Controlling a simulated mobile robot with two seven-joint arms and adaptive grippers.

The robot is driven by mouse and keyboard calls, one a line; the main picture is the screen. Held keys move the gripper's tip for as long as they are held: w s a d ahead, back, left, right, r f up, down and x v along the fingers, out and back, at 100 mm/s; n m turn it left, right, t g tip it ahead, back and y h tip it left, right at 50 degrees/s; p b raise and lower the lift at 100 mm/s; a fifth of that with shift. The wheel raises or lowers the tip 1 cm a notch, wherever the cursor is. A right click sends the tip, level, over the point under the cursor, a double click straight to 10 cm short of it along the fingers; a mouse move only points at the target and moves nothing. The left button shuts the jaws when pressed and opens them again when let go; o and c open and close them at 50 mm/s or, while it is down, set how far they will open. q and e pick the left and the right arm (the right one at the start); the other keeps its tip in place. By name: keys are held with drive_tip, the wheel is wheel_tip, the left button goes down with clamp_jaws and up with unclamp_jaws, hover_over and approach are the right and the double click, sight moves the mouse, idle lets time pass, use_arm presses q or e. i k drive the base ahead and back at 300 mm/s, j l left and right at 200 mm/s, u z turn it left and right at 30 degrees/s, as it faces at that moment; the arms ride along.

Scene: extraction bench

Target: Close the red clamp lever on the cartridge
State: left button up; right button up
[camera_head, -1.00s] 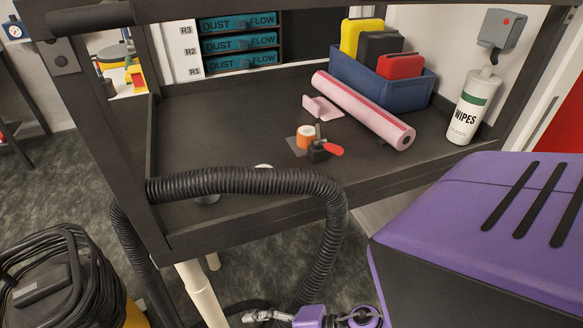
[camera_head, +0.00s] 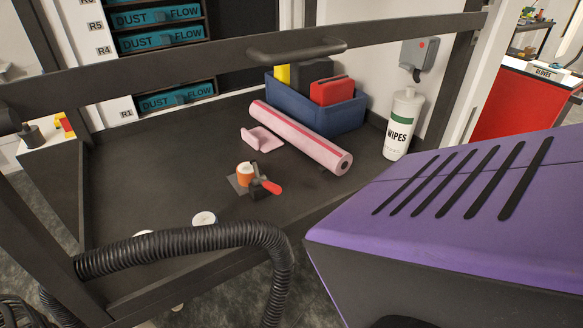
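The cartridge (camera_head: 245,172) is a small orange cylinder with a white top, standing on a grey plate (camera_head: 236,186) on the dark bench. A black clamp (camera_head: 258,188) stands at its front right. The clamp's red lever (camera_head: 270,187) points to the right and slightly down, away from the cartridge. Whether the clamp touches the cartridge cannot be told. Neither of my grippers shows in the head view.
A ribbed black hose (camera_head: 190,240) crosses the bench's front edge. A pink roll (camera_head: 300,138) and a pink piece (camera_head: 262,138) lie behind the clamp. A blue bin (camera_head: 345,117) and a wipes canister (camera_head: 402,125) stand back right. A dark rail (camera_head: 200,55) spans the bench above.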

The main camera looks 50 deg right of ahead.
sight(274, 188)
drive_tip(key=l+z, duration=0.3)
drive_tip(key=l, duration=0.4)
drive_tip(key=l+z, duration=0.3)
drive_tip(key=l, duration=0.4)
